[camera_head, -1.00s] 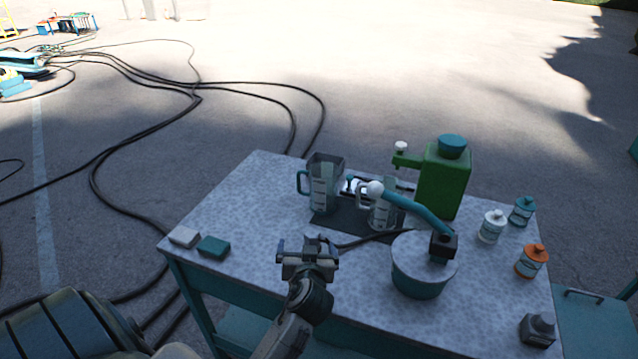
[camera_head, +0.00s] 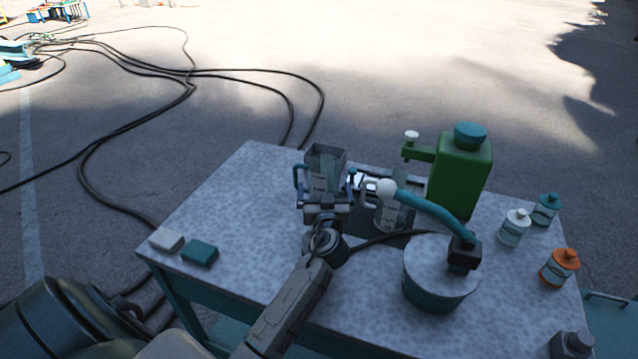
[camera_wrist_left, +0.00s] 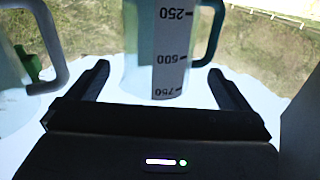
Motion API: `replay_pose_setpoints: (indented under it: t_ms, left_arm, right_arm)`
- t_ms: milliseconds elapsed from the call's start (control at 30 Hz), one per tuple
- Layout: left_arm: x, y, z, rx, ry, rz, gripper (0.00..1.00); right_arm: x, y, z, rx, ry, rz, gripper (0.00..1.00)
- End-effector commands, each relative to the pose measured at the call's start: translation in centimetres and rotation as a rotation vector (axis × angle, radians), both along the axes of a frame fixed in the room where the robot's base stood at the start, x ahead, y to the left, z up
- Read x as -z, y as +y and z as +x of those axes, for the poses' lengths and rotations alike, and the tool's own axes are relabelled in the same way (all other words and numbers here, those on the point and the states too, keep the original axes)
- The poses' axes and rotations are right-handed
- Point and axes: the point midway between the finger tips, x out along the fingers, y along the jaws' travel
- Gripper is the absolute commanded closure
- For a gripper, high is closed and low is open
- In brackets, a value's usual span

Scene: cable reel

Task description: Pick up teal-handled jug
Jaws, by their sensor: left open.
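The teal-handled jug (camera_head: 326,160) is a clear measuring jug standing at the back of the speckled table, its teal handle on its left side in the head view. In the left wrist view the jug (camera_wrist_left: 160,45) shows dark volume marks, with its teal handle at the right. My left gripper (camera_head: 325,203) is directly in front of the jug and hides its lower part in the head view. In the wrist view the open gripper (camera_wrist_left: 160,76) has its two fingers apart, with the jug in line between them. I cannot tell whether they touch it. My right gripper is not in view.
A second jug with a white handle (camera_head: 388,214) stands close to the right; it also shows in the wrist view (camera_wrist_left: 18,95). A green dispenser (camera_head: 460,175) stands behind.

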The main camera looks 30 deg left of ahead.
Motion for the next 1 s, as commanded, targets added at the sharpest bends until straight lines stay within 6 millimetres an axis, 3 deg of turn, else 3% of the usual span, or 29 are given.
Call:
replay_pose_setpoints:
  t_ms: [200, 400, 633, 867, 1000]
  left_arm:
    - [-0.7, 1.6, 2.5, -0.001, 0.002, 0.003, 0.0]
    - [-0.2, 2.7, 3.9, 0.001, 0.001, 0.0, 0.0]
    - [-0.1, 2.8, 4.0, 0.001, 0.001, 0.0, 0.0]
    - [-0.1, 2.8, 4.0, 0.001, 0.001, 0.0, 0.43]
    - [-0.1, 2.8, 4.0, 0.001, 0.001, 0.001, 0.46]
  right_arm:
    - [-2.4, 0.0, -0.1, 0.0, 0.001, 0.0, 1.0]
    - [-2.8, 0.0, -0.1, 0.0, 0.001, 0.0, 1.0]
    - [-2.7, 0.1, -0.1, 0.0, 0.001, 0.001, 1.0]
    - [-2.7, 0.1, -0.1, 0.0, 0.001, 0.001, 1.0]
    - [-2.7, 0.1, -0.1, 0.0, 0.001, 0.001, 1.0]
